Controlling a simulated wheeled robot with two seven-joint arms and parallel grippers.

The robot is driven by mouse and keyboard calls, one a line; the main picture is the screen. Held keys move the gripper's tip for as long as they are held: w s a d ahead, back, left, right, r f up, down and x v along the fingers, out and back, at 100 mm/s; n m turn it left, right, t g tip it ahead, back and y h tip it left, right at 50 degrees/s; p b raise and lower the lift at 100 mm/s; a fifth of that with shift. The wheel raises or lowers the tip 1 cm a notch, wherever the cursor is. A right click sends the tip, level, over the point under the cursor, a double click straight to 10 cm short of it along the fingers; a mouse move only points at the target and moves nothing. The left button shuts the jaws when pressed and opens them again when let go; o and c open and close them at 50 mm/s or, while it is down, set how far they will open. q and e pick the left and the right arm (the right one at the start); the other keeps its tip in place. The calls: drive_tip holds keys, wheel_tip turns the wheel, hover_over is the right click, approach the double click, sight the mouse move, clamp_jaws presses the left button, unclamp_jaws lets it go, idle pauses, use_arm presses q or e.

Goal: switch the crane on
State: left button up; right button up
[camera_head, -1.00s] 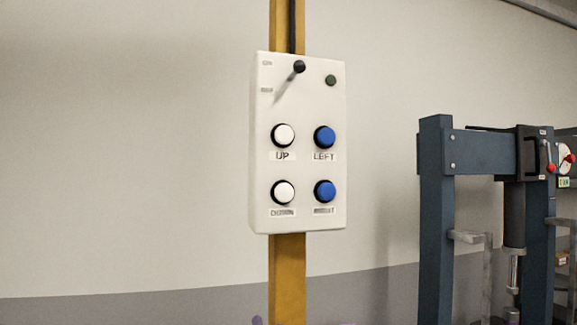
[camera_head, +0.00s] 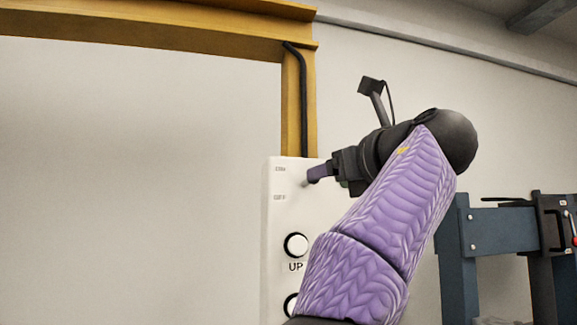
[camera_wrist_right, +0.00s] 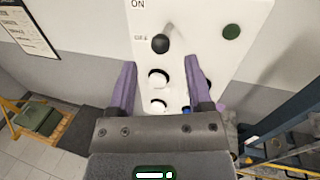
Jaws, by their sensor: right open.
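The white crane control panel (camera_head: 280,220) hangs on a yellow post in the head view. Its lever switch, with a black ball knob (camera_wrist_right: 160,43), shows in the wrist view near the ON and OFF labels; which setting it is in I cannot tell. My right gripper (camera_head: 316,174) is in front of the panel's top, hiding the knob in the head view. In the wrist view the right gripper (camera_wrist_right: 160,66) is open, its purple fingers apart, with the knob just past the gap between the tips and not clasped. My left gripper is out of view.
White buttons (camera_head: 296,245) lie below. A blue press frame (camera_head: 458,255) stands to the right. A yellow beam (camera_head: 150,28) crosses above. The wall left of the panel is clear.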

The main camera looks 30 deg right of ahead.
sight(309, 181)
drive_tip(key=w+p, duration=0.1)
drive_tip(key=w, duration=0.1)
drive_tip(key=w+p, duration=0.1)
drive_tip(key=w, duration=0.1)
drive_tip(key=shift+w+r, duration=0.2)
drive_tip(key=shift+w, duration=0.2)
drive_tip(key=shift+w+f, duration=0.15)
drive_tip(key=shift+w, duration=0.15)
drive_tip(key=shift+c, duration=0.3)
clamp_jaws()
wheel_tip(309, 181, up, 2)
drive_tip(key=g+p, duration=0.3)
drive_tip(key=p, duration=0.2)
drive_tip(key=shift+w+m, duration=0.1)
drive_tip(key=shift+m, duration=0.2)
drive_tip(key=shift+g+p, duration=0.3)
drive_tip(key=shift+p, duration=0.2)
drive_tip(key=shift+f, duration=0.15)
